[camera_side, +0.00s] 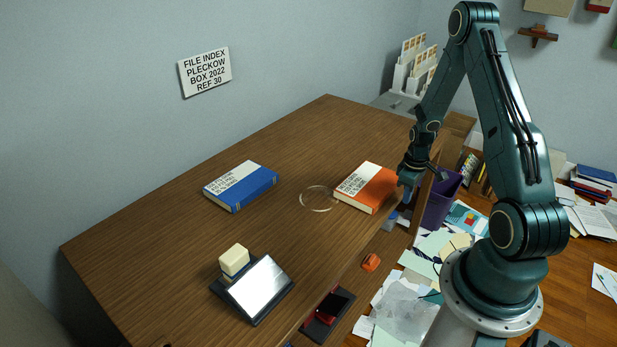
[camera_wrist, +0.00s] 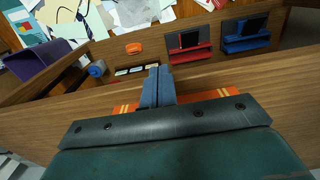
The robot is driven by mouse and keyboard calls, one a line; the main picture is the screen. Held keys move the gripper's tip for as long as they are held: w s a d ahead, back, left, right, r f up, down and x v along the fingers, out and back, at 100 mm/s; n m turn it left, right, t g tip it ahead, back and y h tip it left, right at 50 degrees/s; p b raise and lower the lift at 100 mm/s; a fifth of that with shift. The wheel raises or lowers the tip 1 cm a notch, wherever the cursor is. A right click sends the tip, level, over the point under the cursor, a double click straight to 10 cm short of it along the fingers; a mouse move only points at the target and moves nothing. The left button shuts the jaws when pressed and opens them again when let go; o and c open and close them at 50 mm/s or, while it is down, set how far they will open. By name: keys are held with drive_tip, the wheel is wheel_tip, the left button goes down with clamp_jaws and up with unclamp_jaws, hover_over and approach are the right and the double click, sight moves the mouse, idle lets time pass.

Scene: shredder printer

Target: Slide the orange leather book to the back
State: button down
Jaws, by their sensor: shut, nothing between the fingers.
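The orange leather book (camera_side: 375,191) lies flat near the right edge of the wooden desk top in the side view, its white lettered panel facing up on the left part. My gripper (camera_side: 405,184) is shut and empty, pointing down right beside the book's right side. I cannot tell whether it touches the book. In the wrist view the shut blue fingers (camera_wrist: 158,84) show in the middle, and slivers of the orange book (camera_wrist: 222,93) show on both sides behind the dark gripper body, which hides the rest.
A blue book (camera_side: 241,187) lies to the left, with a clear ring (camera_side: 318,199) between the books. A tilted mirror-like panel (camera_side: 259,289) and a cream block (camera_side: 234,260) stand nearer the front. A purple bin (camera_side: 440,201) stands right of the desk. The desk's back is clear.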

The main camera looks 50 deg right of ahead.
drive_tip(key=shift+w, duration=2)
drive_tip(key=shift+w, duration=14.65)
drive_tip(key=shift+s+r, duration=0.1)
drive_tip(key=shift+s, duration=0.25)
